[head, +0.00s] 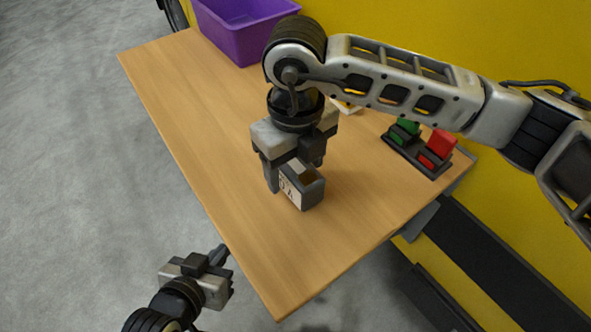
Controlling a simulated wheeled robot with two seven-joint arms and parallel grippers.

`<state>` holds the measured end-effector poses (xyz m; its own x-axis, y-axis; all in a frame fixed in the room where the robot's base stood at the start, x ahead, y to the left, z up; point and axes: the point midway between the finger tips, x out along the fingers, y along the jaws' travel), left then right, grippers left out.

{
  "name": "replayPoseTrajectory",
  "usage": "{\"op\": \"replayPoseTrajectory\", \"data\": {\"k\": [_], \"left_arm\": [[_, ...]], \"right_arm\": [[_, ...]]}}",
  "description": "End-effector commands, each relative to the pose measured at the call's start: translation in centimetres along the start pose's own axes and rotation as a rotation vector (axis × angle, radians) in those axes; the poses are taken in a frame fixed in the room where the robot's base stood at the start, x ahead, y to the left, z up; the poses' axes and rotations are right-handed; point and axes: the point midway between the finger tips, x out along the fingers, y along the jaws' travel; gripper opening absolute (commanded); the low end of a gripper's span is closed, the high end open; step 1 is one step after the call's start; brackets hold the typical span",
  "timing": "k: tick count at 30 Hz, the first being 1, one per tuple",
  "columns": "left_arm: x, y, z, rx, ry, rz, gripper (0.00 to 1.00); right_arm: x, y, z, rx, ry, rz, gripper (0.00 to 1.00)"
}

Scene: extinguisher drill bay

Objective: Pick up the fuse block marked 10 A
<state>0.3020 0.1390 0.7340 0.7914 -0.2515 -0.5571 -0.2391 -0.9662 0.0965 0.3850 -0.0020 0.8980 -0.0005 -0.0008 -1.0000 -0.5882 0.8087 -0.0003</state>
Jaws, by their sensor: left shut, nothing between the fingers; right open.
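A dark grey fuse block (312,192) stands on the wooden table. Its pale label faces the left front and shows an A; the number is too small and partly covered to read surely. My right gripper (292,172) points down at the block, open, with one finger at its left and one behind its top. I cannot tell whether the fingers touch it. My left gripper (222,255) is shut and empty, low in front of the table's left edge and well away from the block.
A purple bin (240,40) stands at the table's far end. A dark rack (428,168) with green (404,130) and red (442,143) blocks stands at the right edge. A small pale object (346,106) is partly hidden behind my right gripper. The table's left and front are clear.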

Motion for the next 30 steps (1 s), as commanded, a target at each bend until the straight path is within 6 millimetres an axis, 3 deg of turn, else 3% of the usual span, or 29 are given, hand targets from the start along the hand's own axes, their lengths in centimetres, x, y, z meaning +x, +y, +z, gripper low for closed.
{"op": "replayPoseTrajectory", "data": {"k": [6,13,19,30], "left_arm": [[0.1,-0.1,0.1,0.004,-0.008,-0.002,0.0],[0.2,-0.1,0.3,0.005,-0.011,-0.002,0.0],[0.1,-0.1,0.3,0.006,-0.01,-0.002,0.0],[0.1,-0.1,-0.1,0.007,0.0,-0.001,0.0]], "right_arm": [[2.2,0.0,0.0,-0.001,0.001,0.001,0.66],[2.3,0.0,0.0,-0.001,-0.001,0.0,0.66],[2.3,0.0,0.0,-0.001,-0.001,0.0,0.12],[1.9,0.0,0.1,-0.001,-0.003,-0.001,0.13]]}}
